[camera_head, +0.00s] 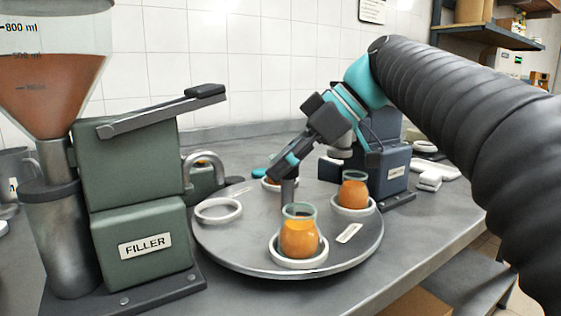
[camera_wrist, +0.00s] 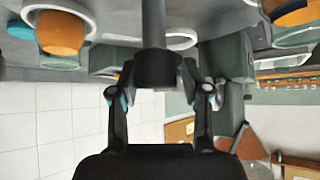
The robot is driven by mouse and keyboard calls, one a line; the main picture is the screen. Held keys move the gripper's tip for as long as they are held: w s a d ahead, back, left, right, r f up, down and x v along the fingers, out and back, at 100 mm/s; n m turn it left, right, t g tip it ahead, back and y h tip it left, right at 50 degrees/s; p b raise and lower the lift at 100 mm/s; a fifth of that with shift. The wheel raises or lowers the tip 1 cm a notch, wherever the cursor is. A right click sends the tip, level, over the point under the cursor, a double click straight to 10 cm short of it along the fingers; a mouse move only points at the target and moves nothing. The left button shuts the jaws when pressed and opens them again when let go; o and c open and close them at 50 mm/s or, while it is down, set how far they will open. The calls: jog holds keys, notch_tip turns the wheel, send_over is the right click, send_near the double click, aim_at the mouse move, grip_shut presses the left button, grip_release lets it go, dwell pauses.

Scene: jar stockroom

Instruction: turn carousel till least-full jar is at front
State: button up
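The round grey carousel (camera_head: 215,240) carries jars of orange contents in white ring seats. The front jar (camera_head: 299,238) shows a clear band of glass above its contents. The right jar (camera_head: 354,192) looks fuller, with a narrower clear band. The left ring seat (camera_head: 218,219) is empty. My gripper (camera_head: 287,172) is at the top of the carousel's centre post (camera_head: 288,192). In the wrist view the dark post (camera_wrist: 154,68) stands between my fingers; contact is unclear.
A green filler machine (camera_head: 140,190) with a hopper (camera_head: 50,85) stands close on the left. Another machine (camera_head: 392,172) stands behind the carousel on the right. White lids or rings (camera_head: 430,180) lie on the bench at right. A label (camera_head: 349,233) lies on the carousel.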

jog(key=shift+o, duration=0.5)
jog(key=shift+w+d, duration=0.1)
jog(key=shift+d, duration=0.1)
jog(key=v, duration=1.2)
